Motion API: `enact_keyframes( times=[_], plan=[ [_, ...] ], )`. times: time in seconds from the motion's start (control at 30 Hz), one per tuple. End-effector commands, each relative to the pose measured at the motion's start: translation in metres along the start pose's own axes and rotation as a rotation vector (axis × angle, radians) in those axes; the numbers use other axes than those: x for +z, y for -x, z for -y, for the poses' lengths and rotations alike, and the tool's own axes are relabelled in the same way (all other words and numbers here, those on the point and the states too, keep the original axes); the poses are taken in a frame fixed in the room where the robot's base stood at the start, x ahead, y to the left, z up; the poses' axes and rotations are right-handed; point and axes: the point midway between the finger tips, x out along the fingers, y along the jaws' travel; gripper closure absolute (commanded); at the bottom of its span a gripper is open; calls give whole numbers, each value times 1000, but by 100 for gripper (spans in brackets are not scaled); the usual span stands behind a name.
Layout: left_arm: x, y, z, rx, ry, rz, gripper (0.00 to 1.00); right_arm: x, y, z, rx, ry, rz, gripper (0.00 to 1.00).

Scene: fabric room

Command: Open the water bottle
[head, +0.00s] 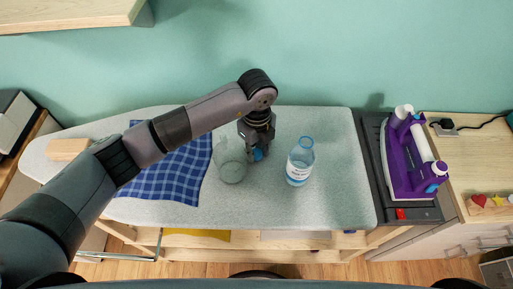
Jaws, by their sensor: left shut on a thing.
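The water bottle (300,163) stands upright on the ironing board (335,200). It is clear and bluish, with a white label around its lower part, and its top shows a blue rim. My left gripper (257,150) points down to the left of the bottle, apart from it. It is shut on a small blue cap (258,155), which shows between its fingertips. My right gripper is not in view.
An empty clear glass (231,166) stands just left of my left gripper. A blue checked cloth (165,180) and a wooden block (67,149) lie farther left. A purple iron (408,160) stands at the right end. The board is clear right of the bottle.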

Motion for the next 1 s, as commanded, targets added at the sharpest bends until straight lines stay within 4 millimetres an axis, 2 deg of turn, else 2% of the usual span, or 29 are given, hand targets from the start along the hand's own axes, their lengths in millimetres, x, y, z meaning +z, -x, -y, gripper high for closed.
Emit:
enact_keyframes(
  times=[0.4,0.43,0.53,0.83,0.9,1.0],
  plan=[
    [0,-9,0,-1,-1,1,100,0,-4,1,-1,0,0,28],
    [0,-8,0,-1,0,1,73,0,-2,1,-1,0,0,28],
    [0,-7,0,-1,0,0,67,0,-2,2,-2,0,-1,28],
    [0,-6,0,-1,0,0,67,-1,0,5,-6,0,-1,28],
    [0,-1,0,-1,0,0,67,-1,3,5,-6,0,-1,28],
    [0,10,2,-5,-1,1,67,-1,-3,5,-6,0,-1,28]
  ],
)
